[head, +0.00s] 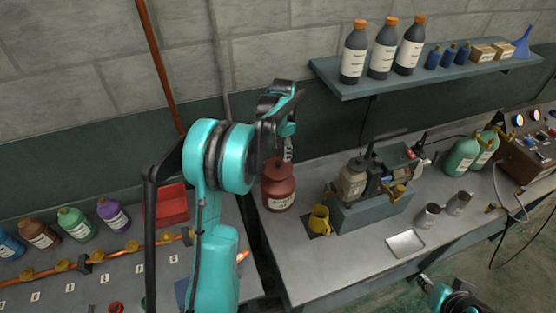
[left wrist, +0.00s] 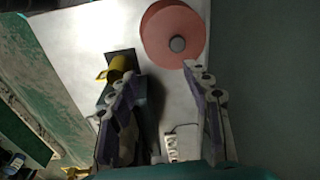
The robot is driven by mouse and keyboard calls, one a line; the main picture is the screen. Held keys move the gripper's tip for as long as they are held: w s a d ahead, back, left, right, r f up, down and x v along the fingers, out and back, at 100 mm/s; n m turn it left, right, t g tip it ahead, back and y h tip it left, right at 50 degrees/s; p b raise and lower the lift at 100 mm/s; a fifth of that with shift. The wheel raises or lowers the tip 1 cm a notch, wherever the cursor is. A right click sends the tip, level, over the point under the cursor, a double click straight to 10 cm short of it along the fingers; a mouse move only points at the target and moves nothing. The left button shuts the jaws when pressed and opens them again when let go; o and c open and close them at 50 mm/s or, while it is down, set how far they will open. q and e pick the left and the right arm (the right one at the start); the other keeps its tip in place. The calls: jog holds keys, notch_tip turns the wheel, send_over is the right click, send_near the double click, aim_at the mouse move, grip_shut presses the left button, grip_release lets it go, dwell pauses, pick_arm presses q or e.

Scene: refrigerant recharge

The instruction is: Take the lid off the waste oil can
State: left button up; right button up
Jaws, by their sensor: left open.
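The red waste oil can (head: 278,192) stands upright on the workbench, a pale label on its front. Its lid is on top; in the left wrist view the red round lid (left wrist: 160,35) shows from above with a grey knob (left wrist: 177,44). My left gripper (head: 288,152) points down above the can in the head view. In the left wrist view its fingers (left wrist: 165,85) are spread apart with nothing between them, and the lid lies beyond the fingertips.
A yellow jug (head: 319,220) stands on a dark pad right of the can. A pump unit (head: 352,180) is behind it. Two metal cups (head: 428,215) and a tray (head: 405,243) are farther right. A shelf (head: 400,82) with bottles hangs above. A red bin (head: 168,204) is left.

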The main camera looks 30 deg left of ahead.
aim_at(278, 162)
pick_arm(q)
jog(key=a, duration=0.1)
jog(key=w+f+p, duration=0.1)
jog(key=a, duration=0.1)
jog(key=shift+w+a+f+m+g, duration=0.3)
jog(key=shift+a+m+g, duration=0.05)
jog(key=shift+m+g, duration=0.05)
jog(key=f, duration=0.5)
jog(key=f+p, duration=0.1)
jog(key=f, duration=0.2)
jog(key=shift+w+a+f, duration=0.1)
jog(key=shift+w+a, duration=0.2)
grip_shut()
pick_arm(e)
notch_tip(278, 162, up, 3)
jog(key=shift+f, duration=0.1)
